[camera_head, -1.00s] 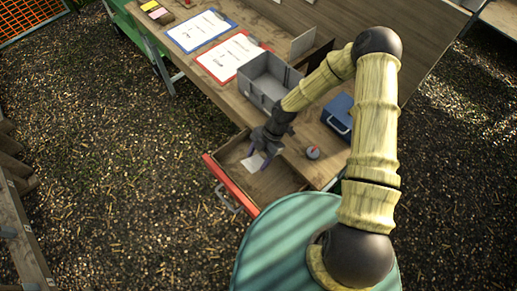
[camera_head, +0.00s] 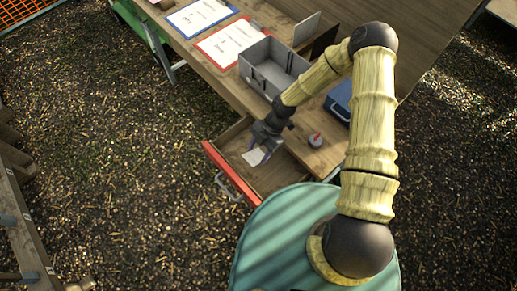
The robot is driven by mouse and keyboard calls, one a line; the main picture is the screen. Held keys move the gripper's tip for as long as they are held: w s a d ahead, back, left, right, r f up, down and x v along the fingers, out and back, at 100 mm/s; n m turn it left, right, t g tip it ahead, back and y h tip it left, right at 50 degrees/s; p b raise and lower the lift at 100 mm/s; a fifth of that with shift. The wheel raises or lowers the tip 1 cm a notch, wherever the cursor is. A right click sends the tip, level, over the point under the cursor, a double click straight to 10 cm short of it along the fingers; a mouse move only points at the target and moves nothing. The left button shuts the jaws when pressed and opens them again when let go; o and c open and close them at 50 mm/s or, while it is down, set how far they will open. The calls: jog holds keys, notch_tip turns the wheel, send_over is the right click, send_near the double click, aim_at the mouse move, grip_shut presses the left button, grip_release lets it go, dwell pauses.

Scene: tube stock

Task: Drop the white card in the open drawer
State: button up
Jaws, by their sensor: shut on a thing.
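The white card (camera_head: 253,157) is small and pale, held at the tips of my gripper (camera_head: 260,151). My gripper is shut on the card and points down over the open drawer. The drawer (camera_head: 232,174) is wooden inside with a red front and a metal handle, and is pulled out from the workbench. The card shows against the drawer's inside; I cannot tell how high above the floor of the drawer it is.
A grey open bin (camera_head: 272,68) stands on the wooden workbench (camera_head: 212,65). A blue box (camera_head: 339,101) and a small round red-topped item (camera_head: 315,140) are right of the drawer. Red-framed (camera_head: 230,42) and blue-framed (camera_head: 201,16) sheets lie at the back.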

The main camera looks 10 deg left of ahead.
aim_at(259, 155)
jog(key=shift+f+b, duration=0.8)
jog(key=shift+f, duration=0.9)
jog(key=o, duration=1)
jog(key=shift+o, duration=0.2)
jog(key=b+v, duration=0.3)
jog(key=v, duration=1.4)
jog(key=shift+r, duration=0.2)
jog(key=shift+d, duration=0.1)
